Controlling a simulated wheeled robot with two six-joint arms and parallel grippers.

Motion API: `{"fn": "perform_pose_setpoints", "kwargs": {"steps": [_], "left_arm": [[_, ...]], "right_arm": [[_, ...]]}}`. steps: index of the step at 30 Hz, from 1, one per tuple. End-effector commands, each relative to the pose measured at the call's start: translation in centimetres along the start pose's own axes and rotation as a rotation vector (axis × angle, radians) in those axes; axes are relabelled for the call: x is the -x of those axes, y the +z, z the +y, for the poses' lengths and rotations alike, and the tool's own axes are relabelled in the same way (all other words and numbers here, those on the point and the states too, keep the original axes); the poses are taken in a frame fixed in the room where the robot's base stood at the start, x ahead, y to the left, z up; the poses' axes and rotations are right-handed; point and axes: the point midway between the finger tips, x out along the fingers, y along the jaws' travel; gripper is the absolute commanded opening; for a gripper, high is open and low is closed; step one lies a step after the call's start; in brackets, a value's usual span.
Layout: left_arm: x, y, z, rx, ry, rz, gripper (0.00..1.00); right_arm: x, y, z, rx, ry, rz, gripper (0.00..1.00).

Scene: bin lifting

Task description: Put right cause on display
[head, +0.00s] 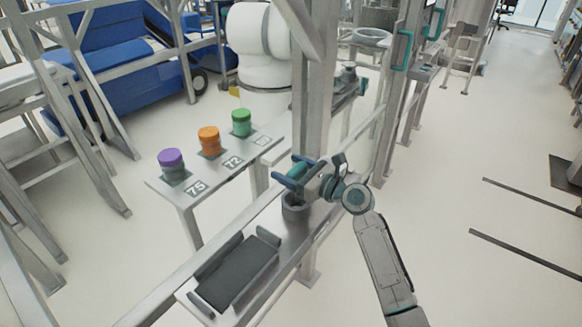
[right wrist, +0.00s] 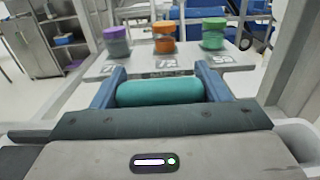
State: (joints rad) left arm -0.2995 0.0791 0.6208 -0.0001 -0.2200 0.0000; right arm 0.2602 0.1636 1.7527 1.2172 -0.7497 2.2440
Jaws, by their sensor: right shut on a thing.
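My right gripper (head: 298,173) is shut on a teal cylinder (head: 297,168). The gripper is just above a round grey holder (head: 295,209) on the near rail. In the right wrist view the teal cylinder (right wrist: 160,92) lies crosswise between the two blue fingers. A raised grey shelf (head: 160,185) carries a purple-lidded jar (head: 171,160), an orange-lidded jar (head: 209,138) and a green-lidded jar (head: 241,121). Number labels, including 75 and 72, lie in front of them. I cannot tell which thing is the display. My left gripper is not in view.
A dark flat pad in a grey tray (head: 262,283) sits on the near rail, left of the gripper. A grey post (head: 312,90) stands behind the gripper. A blue wheeled machine (head: 120,55) is at the back left. Open floor lies to the right.

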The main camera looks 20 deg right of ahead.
Motion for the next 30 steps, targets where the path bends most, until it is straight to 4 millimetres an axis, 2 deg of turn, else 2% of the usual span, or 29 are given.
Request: {"fn": "perform_pose_setpoints", "kwargs": {"steps": [16, 30], "left_arm": [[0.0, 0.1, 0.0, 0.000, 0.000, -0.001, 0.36], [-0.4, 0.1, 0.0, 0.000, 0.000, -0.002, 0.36]], "right_arm": [[0.0, -0.2, 0.0, 0.000, 0.000, 0.000, 0.40], [0.0, -1.4, 0.0, -0.002, 0.000, 0.000, 0.40]]}}
